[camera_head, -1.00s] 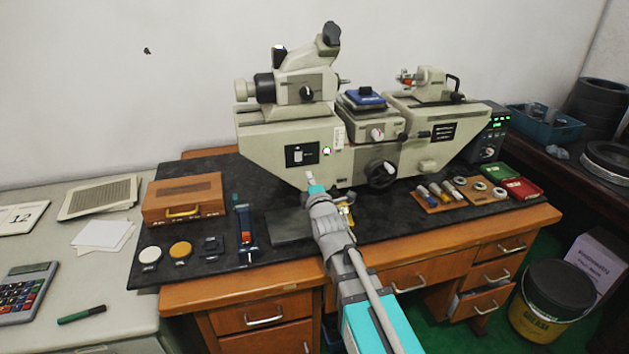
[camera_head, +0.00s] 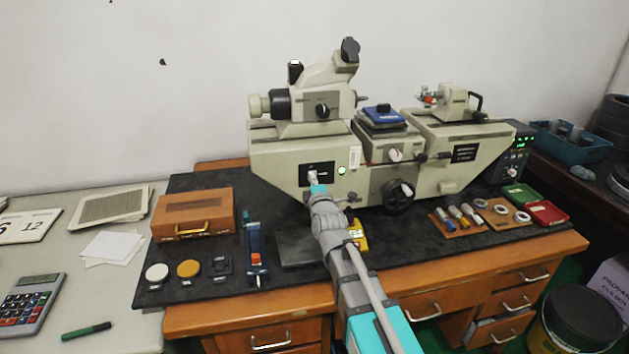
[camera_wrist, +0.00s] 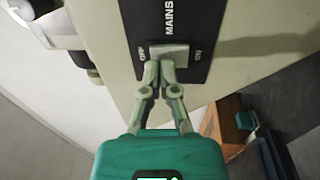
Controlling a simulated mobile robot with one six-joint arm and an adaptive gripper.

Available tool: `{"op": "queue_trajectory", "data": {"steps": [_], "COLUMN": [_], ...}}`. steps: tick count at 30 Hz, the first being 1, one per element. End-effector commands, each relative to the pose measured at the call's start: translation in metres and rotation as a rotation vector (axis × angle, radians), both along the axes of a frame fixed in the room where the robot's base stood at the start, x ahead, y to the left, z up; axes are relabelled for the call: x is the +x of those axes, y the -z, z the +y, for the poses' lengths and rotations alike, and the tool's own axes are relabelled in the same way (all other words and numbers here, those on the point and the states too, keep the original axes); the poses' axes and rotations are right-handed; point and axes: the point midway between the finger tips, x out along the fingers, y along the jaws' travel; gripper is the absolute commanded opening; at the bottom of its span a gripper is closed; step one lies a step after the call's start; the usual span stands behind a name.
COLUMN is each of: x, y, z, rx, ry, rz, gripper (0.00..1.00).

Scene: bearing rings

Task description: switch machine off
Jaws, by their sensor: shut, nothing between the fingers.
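The beige machine (camera_head: 277,152) stands on a dark mat against the wall. Its black switch panel (camera_head: 327,167) is on the left front face, with a small bright lamp to its right. In the wrist view the panel (camera_wrist: 151,20) reads MAINS, with OFF left and ON right of a pale rocker switch (camera_wrist: 176,50). My gripper (camera_head: 312,177) is shut and empty in front of the panel. In the wrist view its fingertips (camera_wrist: 159,67) overlap the rocker's lower edge, towards the OFF side. I cannot tell whether they touch it or how the rocker is tilted.
A wooden case (camera_head: 193,212) and small gauges lie on the mat left of my arm. A yellow item (camera_head: 358,235) lies close to my arm's right. A handwheel (camera_head: 398,196) projects from the machine. Rings on a wooden board (camera_head: 470,224) are further right.

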Motion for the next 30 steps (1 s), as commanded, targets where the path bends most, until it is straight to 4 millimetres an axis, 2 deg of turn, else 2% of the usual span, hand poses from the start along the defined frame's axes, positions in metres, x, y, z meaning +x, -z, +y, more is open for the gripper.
{"op": "queue_trajectory", "data": {"steps": [5, 8, 17, 23, 30], "x": [0.003, 0.011, 0.008, 0.001, -0.017], "y": [-0.001, -0.004, -0.002, -0.004, -0.008], "z": [-0.005, -0.004, -0.006, -0.01, -0.019], "rx": [0.0, 0.0, 0.001, 0.001, 0.0], "ry": [0.007, 0.009, 0.011, 0.011, 0.014], "rz": [0.0, -0.001, -0.001, -0.001, -0.002], "gripper": [0.0, 0.0, 0.0, 0.0, 0.0]}}
